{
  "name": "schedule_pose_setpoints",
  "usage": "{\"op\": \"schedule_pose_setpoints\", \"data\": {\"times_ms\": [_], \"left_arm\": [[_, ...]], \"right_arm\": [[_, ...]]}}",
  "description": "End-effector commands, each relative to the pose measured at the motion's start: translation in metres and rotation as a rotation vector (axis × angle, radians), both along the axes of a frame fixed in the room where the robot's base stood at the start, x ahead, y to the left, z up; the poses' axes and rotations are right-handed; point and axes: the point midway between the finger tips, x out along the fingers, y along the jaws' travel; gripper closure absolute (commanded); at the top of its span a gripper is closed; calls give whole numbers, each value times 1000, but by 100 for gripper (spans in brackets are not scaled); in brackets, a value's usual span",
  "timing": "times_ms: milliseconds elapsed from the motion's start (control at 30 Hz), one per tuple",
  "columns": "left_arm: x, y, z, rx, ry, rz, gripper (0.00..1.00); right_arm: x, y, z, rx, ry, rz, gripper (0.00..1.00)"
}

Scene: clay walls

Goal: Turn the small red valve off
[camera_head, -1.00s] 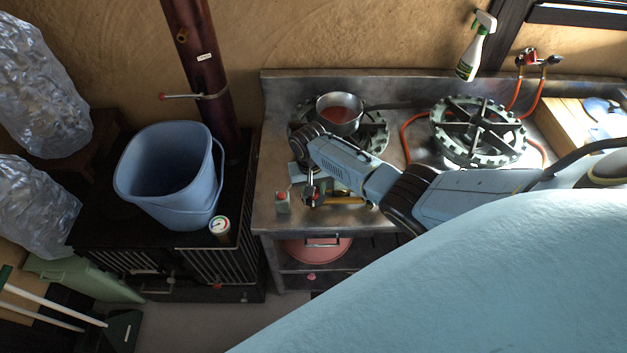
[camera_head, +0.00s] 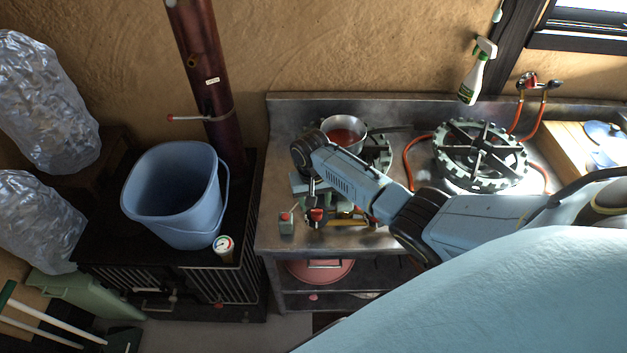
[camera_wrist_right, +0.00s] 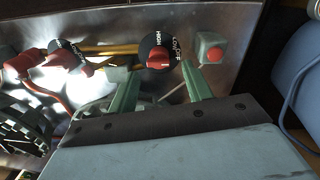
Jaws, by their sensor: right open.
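In the head view the red knob (camera_head: 317,214) shows at the stove's front edge, just below my right gripper (camera_head: 314,196). In the right wrist view my right gripper (camera_wrist_right: 161,72) is open, with one green finger on each side of the dial's lower part. Nothing is held. Whether the fingertips touch the knob I cannot tell. My left gripper is not in view.
A small box with a red button (camera_wrist_right: 214,53) is close beside the dial. Another red-handled dial (camera_wrist_right: 62,57) is on its other side. A pot (camera_head: 343,133) stands on the rear-left burner. A blue bucket (camera_head: 172,198) stands on the black stove at left.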

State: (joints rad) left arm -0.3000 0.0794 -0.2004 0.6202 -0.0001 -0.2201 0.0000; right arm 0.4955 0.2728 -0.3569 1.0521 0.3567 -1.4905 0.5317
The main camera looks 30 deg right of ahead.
Motion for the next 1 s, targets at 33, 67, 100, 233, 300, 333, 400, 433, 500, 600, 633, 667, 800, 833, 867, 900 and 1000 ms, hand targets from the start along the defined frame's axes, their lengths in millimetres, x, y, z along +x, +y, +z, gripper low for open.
{"op": "schedule_pose_setpoints", "data": {"times_ms": [33, 67, 100, 233, 300, 333, 400, 433, 500, 600, 633, 667, 800, 833, 867, 900, 1000], "left_arm": [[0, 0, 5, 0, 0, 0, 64], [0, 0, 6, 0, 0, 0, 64], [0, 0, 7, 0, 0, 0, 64], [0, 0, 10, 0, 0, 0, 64], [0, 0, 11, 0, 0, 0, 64], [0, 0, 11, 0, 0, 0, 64], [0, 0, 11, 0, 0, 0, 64], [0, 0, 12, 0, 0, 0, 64], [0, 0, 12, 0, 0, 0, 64], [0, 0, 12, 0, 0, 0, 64], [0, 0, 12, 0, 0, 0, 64], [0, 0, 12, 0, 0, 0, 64], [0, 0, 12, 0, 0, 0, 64], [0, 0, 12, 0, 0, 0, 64], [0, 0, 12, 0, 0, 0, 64], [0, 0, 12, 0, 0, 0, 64], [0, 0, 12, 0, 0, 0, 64]], "right_arm": [[0, 0, 15, 0, -3, -1, 50], [1, 0, 21, 0, -4, -1, 50], [1, 1, 31, -1, -4, 0, 50], [1, 3, 56, 1, -3, 1, 50], [1, 3, 67, 1, -3, 0, 50], [2, 4, 70, 1, -3, 0, 50], [2, 4, 77, 1, -1, -1, 50], [2, 4, 79, 1, -1, -1, 50], [1, 4, 83, 1, 0, -1, 50], [1, 4, 85, 0, 1, -1, 50], [1, 4, 85, 0, 1, -1, 50], [1, 4, 85, 0, 1, -1, 50], [1, 4, 85, 0, 1, -1, 50], [1, 4, 85, 0, 1, -1, 50], [1, 4, 85, 0, 1, -1, 50], [1, 4, 85, 0, 1, -1, 50], [1, 4, 85, 0, 1, -1, 50]]}}
